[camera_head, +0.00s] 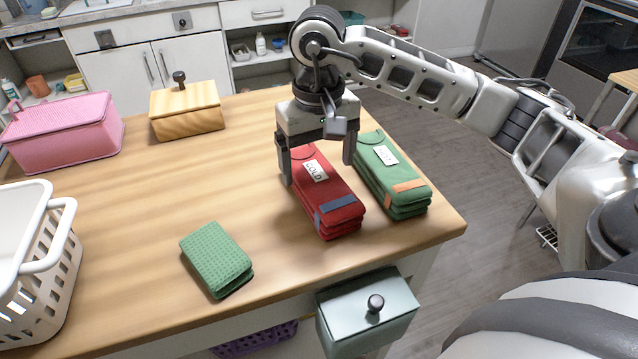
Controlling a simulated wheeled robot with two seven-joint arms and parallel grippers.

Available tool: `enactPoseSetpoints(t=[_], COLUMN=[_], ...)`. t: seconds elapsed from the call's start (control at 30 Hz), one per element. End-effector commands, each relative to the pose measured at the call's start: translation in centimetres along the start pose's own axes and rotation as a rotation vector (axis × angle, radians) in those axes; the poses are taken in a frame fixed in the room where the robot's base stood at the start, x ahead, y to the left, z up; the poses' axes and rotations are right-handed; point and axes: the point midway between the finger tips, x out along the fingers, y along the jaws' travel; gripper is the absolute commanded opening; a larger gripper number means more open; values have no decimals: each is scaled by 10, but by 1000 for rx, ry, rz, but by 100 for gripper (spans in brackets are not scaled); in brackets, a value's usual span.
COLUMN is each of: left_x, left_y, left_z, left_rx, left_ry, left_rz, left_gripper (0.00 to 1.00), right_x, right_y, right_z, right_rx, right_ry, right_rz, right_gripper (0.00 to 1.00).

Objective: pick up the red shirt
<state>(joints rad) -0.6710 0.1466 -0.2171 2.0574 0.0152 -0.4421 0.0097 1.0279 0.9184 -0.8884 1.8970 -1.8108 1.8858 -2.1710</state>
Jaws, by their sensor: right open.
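The red shirt (338,205) lies folded in a flat stack on the wooden table, with a white label reading "COLD" and a blue strip near its front end. My right gripper (318,170) is over the far end of the red shirt, pointing down. Its fingers are spread apart, one at the left edge of the shirt and one near the right edge. I cannot tell whether the fingers touch the cloth. My left gripper is not in view.
A green folded garment (397,185) lies close on the right of the red one. A green folded cloth (216,258) lies nearer the front. A white basket (62,290), pink box (65,135) and wooden box (186,112) stand on the left. The table's middle is clear.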

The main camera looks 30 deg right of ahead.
Motion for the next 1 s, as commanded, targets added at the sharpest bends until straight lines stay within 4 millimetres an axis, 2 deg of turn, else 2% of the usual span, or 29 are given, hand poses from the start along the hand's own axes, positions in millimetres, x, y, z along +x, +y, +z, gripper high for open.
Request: enactPoseSetpoints(t=[0.4, 0.67, 0.87, 1.0], left_x=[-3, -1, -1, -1], left_y=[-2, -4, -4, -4], left_z=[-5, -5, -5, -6], left_rx=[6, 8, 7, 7], left_ry=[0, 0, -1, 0], left_rz=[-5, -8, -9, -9], left_gripper=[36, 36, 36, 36], right_x=[49, 53, 53, 52], right_y=[0, 0, 0, 0], right_z=[1, 0, 0, 0], right_rx=[0, 0, 0, 0], right_ry=[-2, 1, 0, 1], right_rz=[1, 0, 0, 0], right_gripper=[87, 87, 35, 35])
